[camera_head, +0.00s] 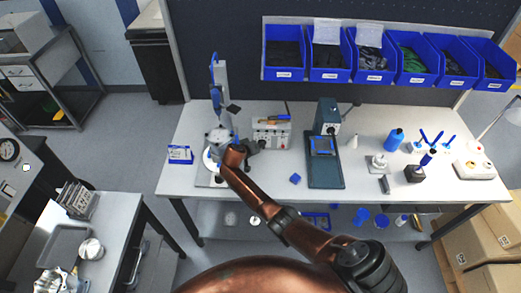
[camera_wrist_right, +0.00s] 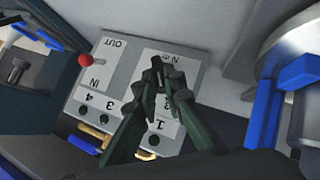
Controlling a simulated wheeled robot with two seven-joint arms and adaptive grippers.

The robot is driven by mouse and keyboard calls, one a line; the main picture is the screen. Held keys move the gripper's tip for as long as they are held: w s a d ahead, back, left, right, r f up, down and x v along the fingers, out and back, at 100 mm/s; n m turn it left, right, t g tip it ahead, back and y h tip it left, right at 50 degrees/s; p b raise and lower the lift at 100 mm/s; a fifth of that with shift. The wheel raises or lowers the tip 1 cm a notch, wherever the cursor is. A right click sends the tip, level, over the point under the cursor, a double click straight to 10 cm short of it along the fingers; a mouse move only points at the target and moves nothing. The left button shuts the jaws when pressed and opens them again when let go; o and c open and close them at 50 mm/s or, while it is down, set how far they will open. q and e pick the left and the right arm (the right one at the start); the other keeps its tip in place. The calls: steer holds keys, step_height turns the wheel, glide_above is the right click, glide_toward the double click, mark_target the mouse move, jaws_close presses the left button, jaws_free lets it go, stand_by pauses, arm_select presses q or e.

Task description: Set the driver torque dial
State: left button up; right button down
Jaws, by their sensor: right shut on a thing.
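In the right wrist view the box's labelled panel (camera_wrist_right: 112,88) appears upside down, with IN, OUT, N·m and numbers. My right gripper (camera_wrist_right: 165,75) is over the N·m part of the panel, its fingertips together. It is shut on the torque dial, which the fingertips mostly hide, so I cannot read its setting. In the head view my right gripper (camera_head: 250,146) is at the box's left side. My left gripper is not in view.
A red-tipped lever (camera_wrist_right: 85,60) stands beside the dial. A stand with a blue top (camera_head: 216,85) is close on the left. A dark green press (camera_head: 325,160) stands to the right. Blue bins (camera_head: 285,72) hang behind. The bench front near the small blue block (camera_head: 295,178) is mostly clear.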

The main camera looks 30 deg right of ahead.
steer(key=n+h+b, duration=0.1)
steer(key=b, duration=0.1)
steer(key=f+g+h+b, duration=0.1)
steer(key=b, duration=0.2)
steer(key=shift+w+a+f+n+h, duration=0.1)
steer(key=shift+a+n+h, duration=0.2)
steer(key=shift+n+h, duration=0.1)
steer(key=shift+n+h+b, duration=0.4)
steer(key=shift+h+b, duration=0.3)
steer(key=shift+b, duration=0.45)
steer(key=c, duration=2)
jaws_free()
steer(key=shift+w, duration=0.1)
